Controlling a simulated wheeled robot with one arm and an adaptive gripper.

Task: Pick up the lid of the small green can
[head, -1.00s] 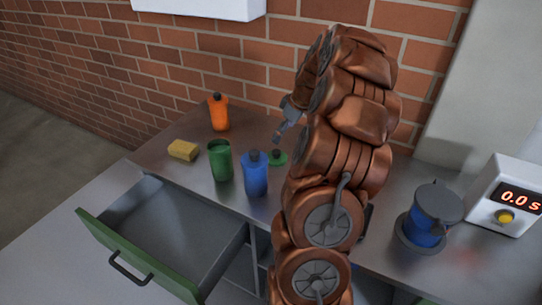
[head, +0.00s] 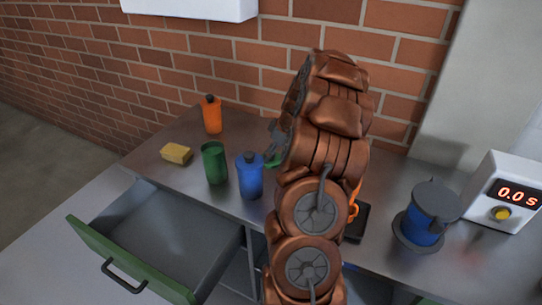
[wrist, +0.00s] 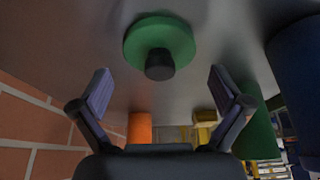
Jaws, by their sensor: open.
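The lid of the small green can is a green disc with a black knob. It lies on the metal counter, and in the wrist view the lid (wrist: 160,42) is beyond my fingertips, centred between them. In the head view my arm hides most of the lid (head: 272,162). The green can (head: 214,163) stands upright without a lid, left of the blue bottle; it also shows in the wrist view (wrist: 259,128). My gripper (wrist: 160,90) is open and empty, apart from the lid. In the head view my gripper (head: 273,138) is small and partly hidden.
A blue bottle (head: 249,178) stands close to the lid. An orange bottle (head: 211,116) and yellow sponge (head: 176,153) are farther left. A green-fronted drawer (head: 125,262) is open. A blue container (head: 424,228) and timer box (head: 505,195) are right. A brick wall (head: 210,60) bounds the back.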

